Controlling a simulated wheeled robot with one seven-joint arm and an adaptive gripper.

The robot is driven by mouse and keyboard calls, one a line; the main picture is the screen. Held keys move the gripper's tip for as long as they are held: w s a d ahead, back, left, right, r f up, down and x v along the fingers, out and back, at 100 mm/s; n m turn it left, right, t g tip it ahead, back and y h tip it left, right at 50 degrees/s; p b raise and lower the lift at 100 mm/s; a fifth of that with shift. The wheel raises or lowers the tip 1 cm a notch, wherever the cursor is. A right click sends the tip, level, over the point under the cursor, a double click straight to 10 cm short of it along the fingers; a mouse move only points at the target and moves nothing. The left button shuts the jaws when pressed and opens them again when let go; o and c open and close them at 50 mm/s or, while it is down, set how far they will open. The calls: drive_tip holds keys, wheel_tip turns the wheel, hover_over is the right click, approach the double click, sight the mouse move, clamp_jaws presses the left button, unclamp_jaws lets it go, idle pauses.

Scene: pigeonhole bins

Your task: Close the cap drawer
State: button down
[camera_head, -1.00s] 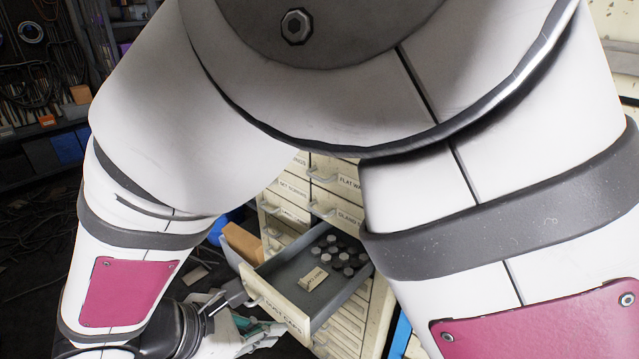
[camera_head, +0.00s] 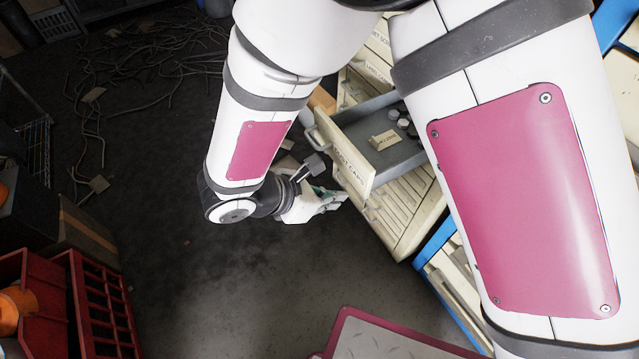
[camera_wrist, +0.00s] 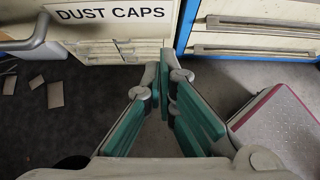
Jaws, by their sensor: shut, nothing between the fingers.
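The cap drawer, labelled DUST CAPS, is pulled out of a cream cabinet; its front panel (camera_head: 352,160) faces me in the head view. Inside, a small pale box (camera_head: 383,139) and several round caps (camera_head: 403,124) show; my arm hides the rest. In the wrist view the labelled front (camera_wrist: 105,35) fills the top left, with its handle (camera_wrist: 35,33) at the far left. My gripper (camera_head: 342,197) is shut and empty, just outside the drawer front and low beside it. In the wrist view its fingertips (camera_wrist: 165,72) meet near the front's lower right; contact cannot be told.
More cabinet drawers (camera_head: 400,215) lie below the open one. A blue-framed cabinet (camera_wrist: 255,35) stands to the right. A red crate (camera_head: 100,310) stands at the lower left. Cables (camera_head: 150,75) lie on the far floor; the floor left of my gripper is mostly clear.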

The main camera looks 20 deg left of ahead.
sight(361, 190)
drive_tip(key=shift+w+d+r, duration=0.1)
drive_tip(key=shift+w+d, duration=0.4)
drive_tip(key=shift+w, duration=0.2)
drive_tip(key=shift+w+d+r, duration=0.1)
drive_tip(key=shift+w+d, duration=0.4)
drive_tip(key=shift+w, duration=0.2)
drive_tip(key=w+d+b, duration=0.1)
drive_tip(key=w+d, duration=0.4)
drive_tip(key=w, duration=0.1)
drive_tip(key=w+d+b, duration=0.2)
drive_tip(key=w+d, duration=0.3)
drive_tip(key=w, duration=0.2)
drive_tip(key=w+d+b, duration=0.2)
drive_tip(key=w+d, duration=0.3)
drive_tip(key=w, duration=0.1)
drive_tip(key=shift+w+d, duration=0.3)
drive_tip(key=shift+w, duration=0.1)
drive_tip(key=shift+s+a, duration=0.1)
